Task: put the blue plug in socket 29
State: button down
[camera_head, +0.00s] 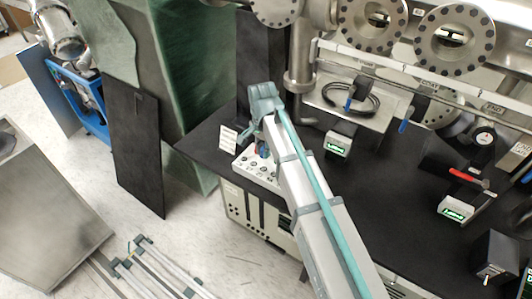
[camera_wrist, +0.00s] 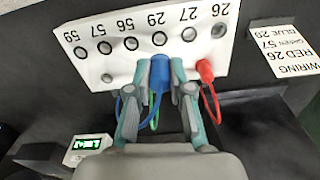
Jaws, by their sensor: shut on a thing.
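In the wrist view, the blue plug (camera_wrist: 159,68) is between the two fingers of my gripper (camera_wrist: 157,72), which is shut on it. The plug is in front of the white socket panel (camera_wrist: 92,66), just below socket 29 (camera_wrist: 160,39) in the picture. I cannot tell whether its tip touches the panel. A blue cable runs down from it past the left finger. In the head view, the panel (camera_head: 243,163) is partly behind my arm, and a bit of blue shows beside it.
A red plug (camera_wrist: 206,71) with a red cable is right of my gripper. A green cable (camera_wrist: 154,118) passes behind the fingers. A wiring card (camera_wrist: 283,52) lists blue 29. A small green-lit display box (camera_wrist: 86,145) is at lower left.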

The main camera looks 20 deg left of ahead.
jog(key=shift+f+b, duration=1.4)
jog(key=shift+f, duration=0.9)
jog(key=shift+p, duration=0.35)
jog(key=shift+f+b, duration=0.45)
jog(key=shift+f, duration=0.65)
dwell(0.7)
jog(key=c, duration=1)
grip_release()
jog(key=shift+o, duration=0.2)
notch_tip(320, 180, up, 12)
